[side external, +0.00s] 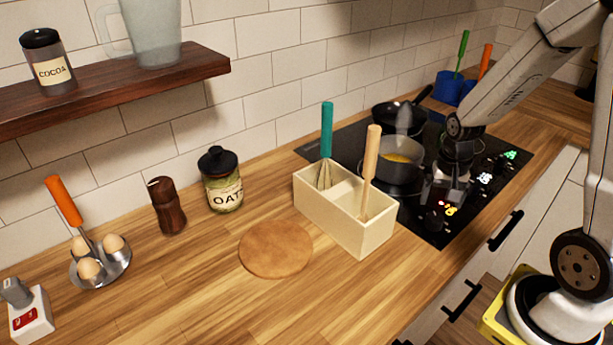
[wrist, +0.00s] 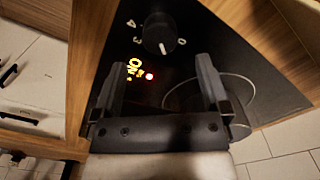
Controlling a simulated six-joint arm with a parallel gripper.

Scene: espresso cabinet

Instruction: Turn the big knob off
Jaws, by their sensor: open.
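The black stovetop (side external: 322,149) has a column of controls along its right side. A round black knob (wrist: 160,33) shows in the wrist view, ahead of my gripper; its white mark lies at the near edge, not in line with the printed 0. An orange display and a lit red dot (wrist: 149,76) are beside it. In the side view a dark knob (side external: 434,221) is near the front corner, below my gripper (side external: 443,200). My gripper (wrist: 156,66) is open and empty, its fingers apart and not around the knob. Whether this is the biggest knob is unclear.
A grey pot (side external: 399,160) with yellow contents and a black pan (side external: 391,118) are on the stovetop. A cream utensil box (side external: 340,215) with a whisk and a wooden-handled tool stands left of my gripper. Cabinet handles (side external: 506,231) stick out below the counter's front edge.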

